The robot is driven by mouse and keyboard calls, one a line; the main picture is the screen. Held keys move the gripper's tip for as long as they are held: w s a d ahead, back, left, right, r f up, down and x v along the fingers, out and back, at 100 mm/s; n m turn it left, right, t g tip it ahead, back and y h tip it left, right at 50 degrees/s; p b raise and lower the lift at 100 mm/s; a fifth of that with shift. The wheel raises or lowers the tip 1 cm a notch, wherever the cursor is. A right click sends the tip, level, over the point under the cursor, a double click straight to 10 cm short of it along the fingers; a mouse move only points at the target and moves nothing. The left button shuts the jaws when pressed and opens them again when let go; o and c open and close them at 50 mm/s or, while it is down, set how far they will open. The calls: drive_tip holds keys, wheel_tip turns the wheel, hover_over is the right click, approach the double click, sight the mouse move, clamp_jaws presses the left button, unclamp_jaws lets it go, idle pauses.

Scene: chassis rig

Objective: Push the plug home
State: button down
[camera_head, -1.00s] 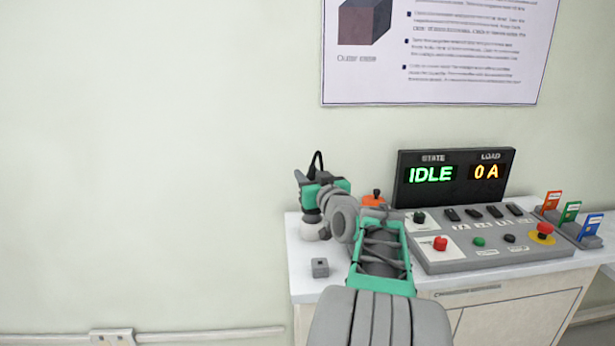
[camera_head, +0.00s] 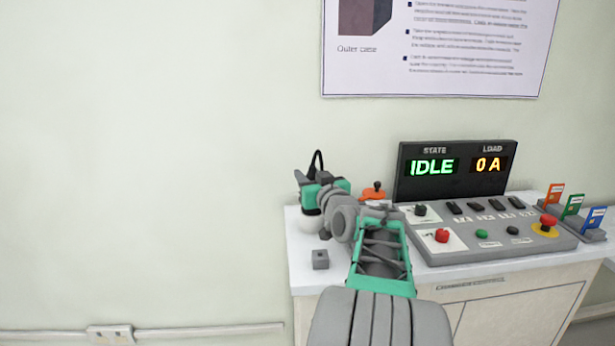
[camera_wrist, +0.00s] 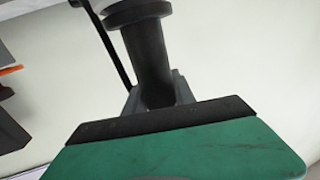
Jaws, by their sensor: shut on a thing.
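My gripper (camera_head: 310,192) is at the left end of the worktop, near the wall, with its green body seen from behind. In the wrist view my gripper (camera_wrist: 160,98) is shut on a dark cylindrical plug (camera_wrist: 152,55) with a wider collar at its top end. A black cable (camera_wrist: 112,48) runs beside the plug; a black loop of cable (camera_head: 317,160) stands above my gripper in the head view. A rounded white thing (camera_head: 309,223) shows just below my gripper. The plug's tip and any socket are hidden, so I cannot tell how deep it sits.
A control panel (camera_head: 480,238) with buttons fills the worktop's right side; its display (camera_head: 455,168) reads IDLE and 0 A. An orange part with a black knob (camera_head: 373,192) stands behind my arm. A small grey block (camera_head: 320,259) lies at the front left. Coloured cards (camera_head: 573,207) stand far right.

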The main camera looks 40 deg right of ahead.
drive_tip(key=shift+f+b, duration=0.3)
drive_tip(key=c, duration=0.9)
unclamp_jaws()
drive_tip(key=shift+c, duration=0.2)
drive_tip(key=v, duration=0.7)
drive_tip(key=shift+s+a, duration=0.15)
drive_tip(key=shift+s, duration=0.25)
